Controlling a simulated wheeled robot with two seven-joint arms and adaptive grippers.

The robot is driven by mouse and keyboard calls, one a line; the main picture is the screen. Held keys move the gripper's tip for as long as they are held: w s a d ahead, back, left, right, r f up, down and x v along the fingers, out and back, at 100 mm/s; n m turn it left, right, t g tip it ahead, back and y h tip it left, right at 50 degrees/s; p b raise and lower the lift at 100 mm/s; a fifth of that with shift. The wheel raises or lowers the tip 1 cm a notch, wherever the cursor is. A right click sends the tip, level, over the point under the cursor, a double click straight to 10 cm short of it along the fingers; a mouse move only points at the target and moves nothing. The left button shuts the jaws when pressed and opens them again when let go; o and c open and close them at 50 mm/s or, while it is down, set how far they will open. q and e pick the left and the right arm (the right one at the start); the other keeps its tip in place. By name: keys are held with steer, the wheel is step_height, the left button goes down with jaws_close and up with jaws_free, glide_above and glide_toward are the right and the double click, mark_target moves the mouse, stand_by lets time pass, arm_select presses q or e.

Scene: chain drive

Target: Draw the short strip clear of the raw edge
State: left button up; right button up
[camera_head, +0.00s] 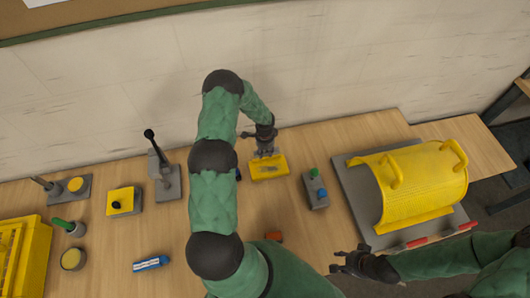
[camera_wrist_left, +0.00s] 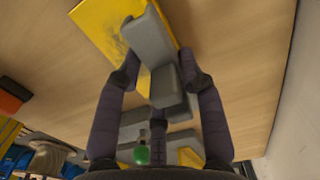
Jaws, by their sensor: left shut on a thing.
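My left gripper (camera_head: 263,146) reaches down at the yellow block (camera_head: 282,169) near the back middle of the table. In the left wrist view the left gripper's fingers (camera_wrist_left: 163,82) are shut on a grey piece (camera_wrist_left: 150,42) that lies over a yellow plate (camera_wrist_left: 98,22). I cannot tell whether this grey piece is the short strip, and no raw edge can be made out. My right gripper (camera_head: 350,262) is empty at the front right, its dark fingers spread apart.
A large yellow drum-shaped guard (camera_head: 420,185) on a grey plate fills the right. A grey box with green and blue knobs (camera_head: 317,190) stands right of the yellow block. A lever stand (camera_head: 165,180), a blue item (camera_head: 150,264) and a yellow crate (camera_head: 22,262) are left.

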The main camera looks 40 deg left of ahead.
arm_select(q)
steer(key=shift+r+p, duration=0.65)
steer(key=shift+r, duration=0.8)
